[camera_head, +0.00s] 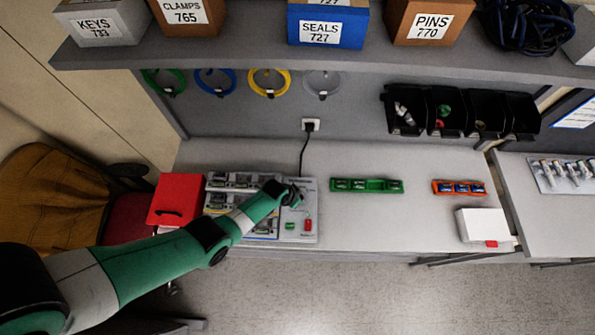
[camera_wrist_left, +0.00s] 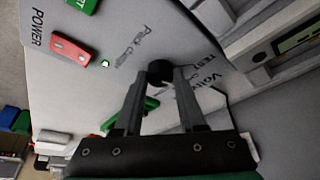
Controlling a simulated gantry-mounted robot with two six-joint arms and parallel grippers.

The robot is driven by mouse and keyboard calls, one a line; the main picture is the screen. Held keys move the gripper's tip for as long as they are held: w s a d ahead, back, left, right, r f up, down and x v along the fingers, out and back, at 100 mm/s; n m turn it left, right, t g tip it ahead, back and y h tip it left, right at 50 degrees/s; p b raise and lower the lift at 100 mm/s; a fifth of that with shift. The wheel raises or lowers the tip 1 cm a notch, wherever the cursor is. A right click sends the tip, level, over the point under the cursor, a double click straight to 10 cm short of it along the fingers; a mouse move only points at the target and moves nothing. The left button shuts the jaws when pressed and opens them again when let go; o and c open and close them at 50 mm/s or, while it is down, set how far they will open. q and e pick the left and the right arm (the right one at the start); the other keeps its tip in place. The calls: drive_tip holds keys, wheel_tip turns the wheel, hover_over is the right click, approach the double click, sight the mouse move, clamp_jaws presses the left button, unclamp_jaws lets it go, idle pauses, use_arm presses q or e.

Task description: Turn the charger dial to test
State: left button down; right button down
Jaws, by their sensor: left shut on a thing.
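The charger (camera_head: 311,233) is a light grey panel on the bench, left of centre, with a bay of modules on its left side. My left gripper (camera_head: 291,194) is over the panel's upper right part and hides the dial in the head view. In the left wrist view the dial is a small black knob (camera_wrist_left: 160,72), and my left gripper (camera_wrist_left: 160,74) is shut on it, one finger on each side. Lettering on the panel is only partly readable, and the dial's setting cannot be told. My right gripper is out of view.
A red rocker switch (camera_wrist_left: 70,50) marked POWER sits beside a lit green lamp (camera_wrist_left: 105,63). A red box (camera_head: 175,200) stands left of the charger. Green (camera_head: 367,185) and orange (camera_head: 459,188) trays and a white box (camera_head: 483,225) are to the right. A shelf (camera_head: 250,54) overhangs the back.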

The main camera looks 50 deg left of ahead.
use_arm(q)
drive_tip(key=n+y, duration=0.1)
drive_tip(key=n, duration=0.2)
drive_tip(key=shift+d+b, duration=0.2)
drive_tip(key=shift+b, duration=0.2)
drive_tip(key=shift+w+n+g+y+b, duration=0.1)
drive_tip(key=shift+n+g+y+b, duration=0.55)
drive_tip(key=shift+n, duration=1.25)
drive_tip(key=c, duration=0.5)
unclamp_jaws()
